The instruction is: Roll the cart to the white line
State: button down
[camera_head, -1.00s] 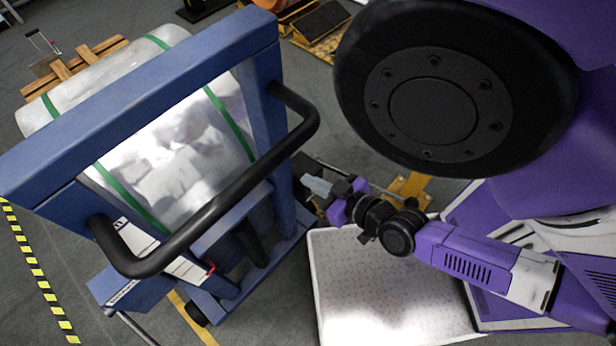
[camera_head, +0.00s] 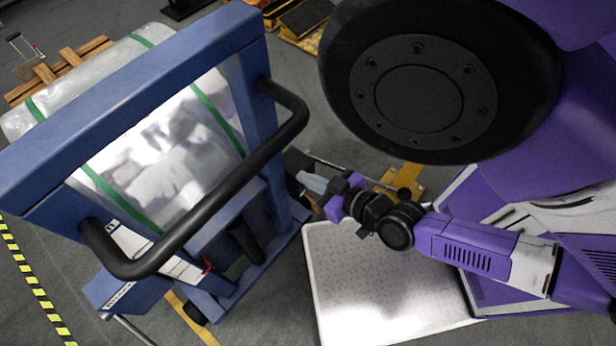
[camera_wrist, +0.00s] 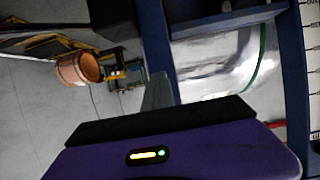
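The cart is a blue frame (camera_head: 140,85) with a black bar handle (camera_head: 215,200), and it fills the left half of the head view. It carries a silver wrapped load (camera_head: 160,140) with green straps. My gripper (camera_head: 312,182) is just right of the cart's right post, below the handle's right end, with its grey tip pointing left. It appears apart from the handle; contact with the post is unclear. In the wrist view, a grey finger (camera_wrist: 158,92) overlaps the blue frame's edge, and whether the fingers are open is unclear. I cannot make out a white line on the floor.
A yellow-black striped band (camera_head: 35,285) runs along the floor at left. A yellow floor line (camera_head: 190,322) passes beneath the cart. Wooden pallet boards (camera_head: 60,65) lie behind the load. A copper-coloured roll (camera_wrist: 78,69) stands left in the wrist view. Grey floor shows between them.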

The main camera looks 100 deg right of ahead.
jog(key=s+a+p, duration=0.2)
jog(key=s+a, duration=1.1)
jog(key=a, duration=0.2)
dwell(3.2)
jog(key=shift+a, duration=0.1)
dwell(0.6)
jog(key=c, duration=1.7)
grip_release()
jog(key=shift+p, duration=0.3)
jog(key=p+v, duration=0.3)
jog(key=v, duration=0.5)
jog(key=shift+p, duration=0.35)
